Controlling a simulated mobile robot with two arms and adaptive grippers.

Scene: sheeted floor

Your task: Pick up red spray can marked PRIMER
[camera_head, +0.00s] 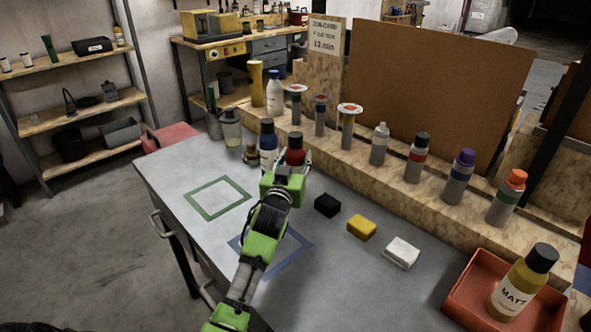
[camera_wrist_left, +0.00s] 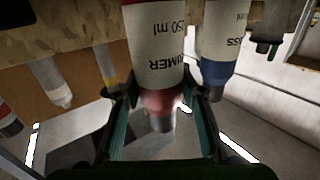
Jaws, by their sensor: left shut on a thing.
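The red spray can (camera_head: 295,157) has a dark cap and stands at the back of the grey table, beside the blue can. In the left wrist view its white label, partly readable as "PRIMER", and red shoulder (camera_wrist_left: 157,98) show upside down. My left gripper (camera_head: 288,176) reaches it from the front. Its two fingers (camera_wrist_left: 160,112) lie on both sides of the can near the red shoulder, shut on it. The gripper hides the can's lower part in the head view, so I cannot tell if its base touches the table. My right gripper is not in view.
A blue can (camera_head: 268,140) stands close on the left; its label ends in "OSS" (camera_wrist_left: 222,30). A wooden ledge (camera_head: 390,183) with several bottles runs behind. Black (camera_head: 327,205), yellow (camera_head: 362,227) and white (camera_head: 402,252) blocks lie right. A red tray (camera_head: 460,291) holds a "MATT" can (camera_head: 522,284).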

